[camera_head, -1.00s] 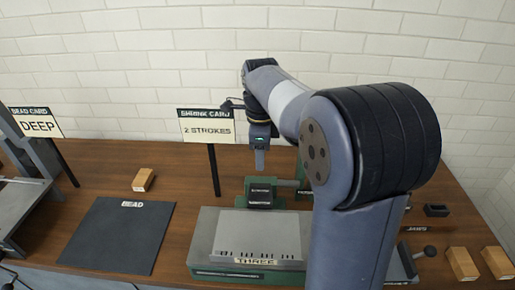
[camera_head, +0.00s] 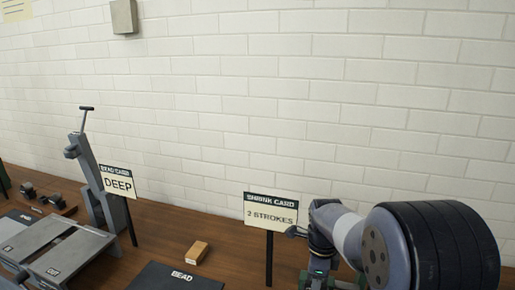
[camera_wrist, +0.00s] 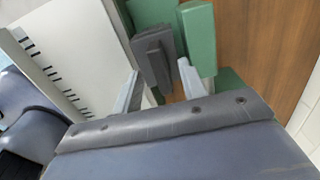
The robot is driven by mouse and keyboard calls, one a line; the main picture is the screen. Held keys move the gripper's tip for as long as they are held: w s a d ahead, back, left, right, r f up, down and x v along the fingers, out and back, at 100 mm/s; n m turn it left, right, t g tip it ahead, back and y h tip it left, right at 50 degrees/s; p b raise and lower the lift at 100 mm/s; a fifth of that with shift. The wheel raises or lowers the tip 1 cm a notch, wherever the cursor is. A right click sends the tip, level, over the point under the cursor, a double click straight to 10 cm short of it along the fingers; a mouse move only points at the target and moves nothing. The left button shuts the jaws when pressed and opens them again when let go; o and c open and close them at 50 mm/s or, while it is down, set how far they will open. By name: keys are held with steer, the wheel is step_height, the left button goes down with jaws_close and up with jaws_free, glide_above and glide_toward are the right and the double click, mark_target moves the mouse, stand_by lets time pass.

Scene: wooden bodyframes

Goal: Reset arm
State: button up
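My gripper (camera_wrist: 160,67) shows in the wrist view with its two pale fingers apart and nothing seen held between them. Beyond the fingers are a dark grey block (camera_wrist: 153,58) and a green upright part (camera_wrist: 198,38) of a bench fixture. In the head view my arm is bent at the lower right, and its fingertips are cut off by the bottom edge. The shrink card (camera_head: 270,210), reading "2 STROKES", stands just left of my arm.
The bead card (camera_head: 117,182), reading "DEEP", stands at left by a grey upright tool (camera_head: 92,185). A small wooden block (camera_head: 197,252) lies behind the black bead mat (camera_head: 165,279). A pale plate (camera_wrist: 70,45) with dark marks lies left in the wrist view.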

stand_by(0.3)
steer(key=shift+f+b, duration=0.4)
steer(key=shift+f, duration=0.1)
step_height(320, 180, up, 10)
steer(key=r, duration=0.1)
step_height(320, 180, down, 11)
steer(key=shift+f, duration=0.1)
step_height(320, 180, up, 4)
steer(key=p, duration=0.2)
steer(key=shift+p, duration=0.3)
steer(key=shift+f+b, duration=0.15)
steer(key=shift+b, duration=0.3)
step_height(320, 180, up, 2)
steer(key=shift+w+r+p, duration=0.1)
steer(key=shift+r+p, duration=0.1)
steer(key=shift+p, duration=0.5)
steer(key=shift+r, duration=0.5)
